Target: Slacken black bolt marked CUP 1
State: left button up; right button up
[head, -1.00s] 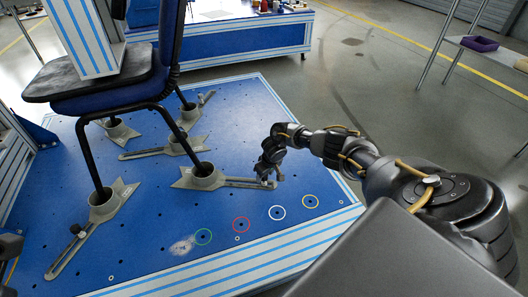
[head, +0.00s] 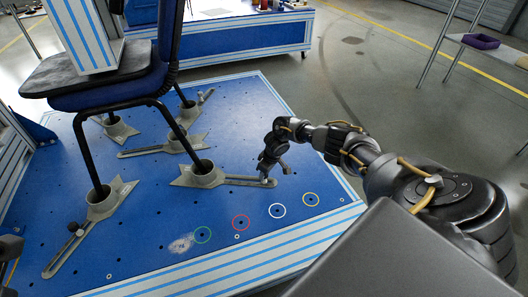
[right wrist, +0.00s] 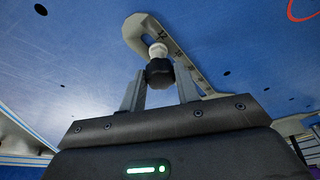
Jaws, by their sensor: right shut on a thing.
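My right gripper (head: 266,179) is at the far end of the grey slotted bar (head: 236,180) of the front right cup (head: 203,174). In the right wrist view its two fingers (right wrist: 160,88) are shut on a black bolt (right wrist: 159,71). The bolt's pale shank shows between its black head and the slotted bar (right wrist: 139,32). A chair leg stands in the cup. I cannot read a CUP 1 mark. Another black bolt (head: 74,228) sits on the bar of the front left cup (head: 103,203). My left gripper is not in view.
The blue chair (head: 120,95) stands over the blue plate (head: 140,235), with more cups and bars behind. Green (head: 202,235), red (head: 241,222), white (head: 277,211) and yellow (head: 311,199) rings mark holes at the front. Grey floor lies beyond the plate's right edge.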

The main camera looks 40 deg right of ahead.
jog(key=shift+n, duration=0.4)
jog(key=shift+d+f+n+y+b, duration=0.15)
jog(key=shift+n+y+b, duration=0.15)
jog(key=shift+n+b, duration=1.3)
jog(key=shift+n, duration=0.1)
jog(key=shift+n+y, duration=0.3)
jog(key=shift+w, duration=0.1)
